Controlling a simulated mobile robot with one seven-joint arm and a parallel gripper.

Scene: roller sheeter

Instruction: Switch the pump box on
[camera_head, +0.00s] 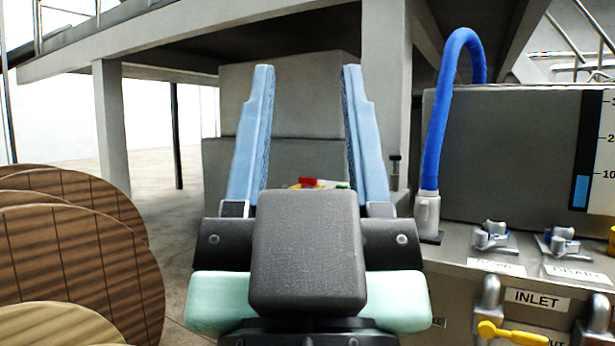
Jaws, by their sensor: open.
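My gripper (307,72) is open and empty in the head view, its two blue fingers pointing up and away, well apart. Just beyond the dark palm, between the fingers, a small red part (308,182) shows with bits of yellow and green beside it. This may be the top of the pump box. The rest of it is hidden behind my gripper, so I cannot tell its switch or its state. I see no contact between the fingers and it.
A tank (500,130) with a level scale stands at right, with a blue hose (436,120), valve knobs and an INLET label (537,299) near it. Large wooden reels (80,250) fill the left. Grey blocks (290,95) and a pillar (386,80) stand behind.

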